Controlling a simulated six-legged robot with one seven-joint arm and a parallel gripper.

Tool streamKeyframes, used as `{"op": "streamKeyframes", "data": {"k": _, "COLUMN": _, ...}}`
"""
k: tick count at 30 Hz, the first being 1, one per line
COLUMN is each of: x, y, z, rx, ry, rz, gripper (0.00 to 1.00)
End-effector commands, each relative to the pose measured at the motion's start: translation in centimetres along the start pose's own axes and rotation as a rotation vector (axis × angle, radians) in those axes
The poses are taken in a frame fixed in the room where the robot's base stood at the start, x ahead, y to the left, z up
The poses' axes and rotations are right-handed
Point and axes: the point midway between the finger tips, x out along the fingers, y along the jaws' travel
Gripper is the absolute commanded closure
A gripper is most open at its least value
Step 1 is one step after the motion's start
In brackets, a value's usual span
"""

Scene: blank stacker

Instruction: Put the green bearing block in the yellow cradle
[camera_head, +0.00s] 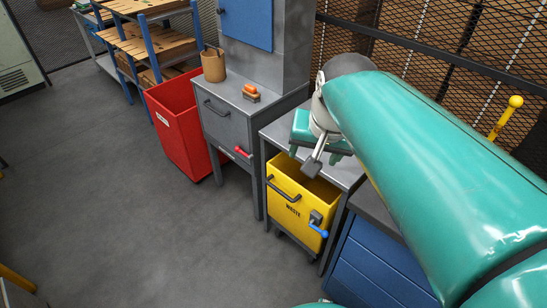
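My green arm reaches in from the right, ending in a white and grey wrist. My gripper (313,164) hangs over a grey bench, above the open top of a yellow bin. A grey finger points down; its opening is hidden from this angle. A teal-green part (303,127) shows beside and behind the wrist. I cannot tell whether it is the bearing block or part of my gripper. No yellow cradle can be clearly made out; the large yellow thing in view is the bin (290,208), marked with dark lettering.
A grey cabinet (222,122) left of the bench carries a brown container (213,66) and a small orange-topped object (251,91). A red bin (178,128) and shelves with boxes stand farther left. Blue drawers (375,262) stand at right. Open floor lies at left.

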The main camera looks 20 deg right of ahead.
Motion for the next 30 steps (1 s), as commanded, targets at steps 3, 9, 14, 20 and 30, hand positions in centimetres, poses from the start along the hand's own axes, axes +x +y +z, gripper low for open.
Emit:
{"op": "streamKeyframes", "data": {"k": 3, "x": 0.0, "y": -1.9, "z": 5.0, "rx": -0.253, "ry": 0.046, "rz": -0.042, "gripper": 0.37}}
{"op": "streamKeyframes", "data": {"k": 9, "x": 0.7, "y": -2.8, "z": 9.0, "rx": -0.479, "ry": 0.092, "rz": -0.079, "gripper": 0.37}}
{"op": "streamKeyframes", "data": {"k": 14, "x": 0.8, "y": -2.8, "z": 9.4, "rx": -0.502, "ry": 0.095, "rz": -0.081, "gripper": 0.37}}
{"op": "streamKeyframes", "data": {"k": 20, "x": 0.8, "y": -2.8, "z": 9.3, "rx": -0.498, "ry": 0.094, "rz": -0.08, "gripper": 0.37}}
{"op": "streamKeyframes", "data": {"k": 30, "x": 0.8, "y": -2.8, "z": 9.3, "rx": -0.496, "ry": 0.094, "rz": -0.08, "gripper": 0.64}}
